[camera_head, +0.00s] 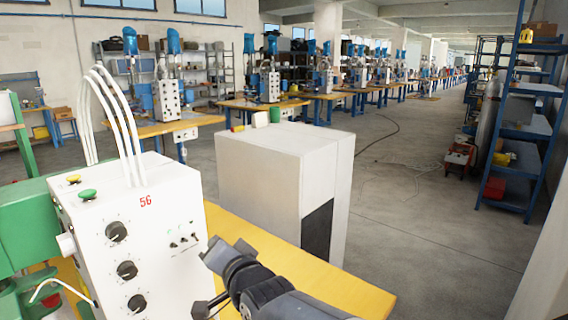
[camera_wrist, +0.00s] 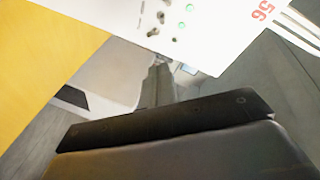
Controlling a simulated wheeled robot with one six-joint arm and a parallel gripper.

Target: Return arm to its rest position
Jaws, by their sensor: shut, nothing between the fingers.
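My gripper (camera_wrist: 158,84) shows in the wrist view as narrow grey fingers beyond the dark gripper body, shut with nothing between them. In the head view my dark arm reaches in from the bottom edge, over the yellow bench top (camera_head: 345,287) and just right of the white control box (camera_head: 150,225) marked 56. The fingers are hard to make out there. The control box also shows upside down at the top of the wrist view (camera_wrist: 205,25), with the yellow bench top (camera_wrist: 40,65) at the left.
A large pale cabinet (camera_head: 262,190) stands behind the bench, close beyond my arm. A green machine part (camera_head: 25,225) is left of the control box, with white hoses (camera_head: 125,120) above it. Blue shelving (camera_head: 535,120) stands at the right. The grey aisle floor (camera_head: 425,215) is mostly clear.

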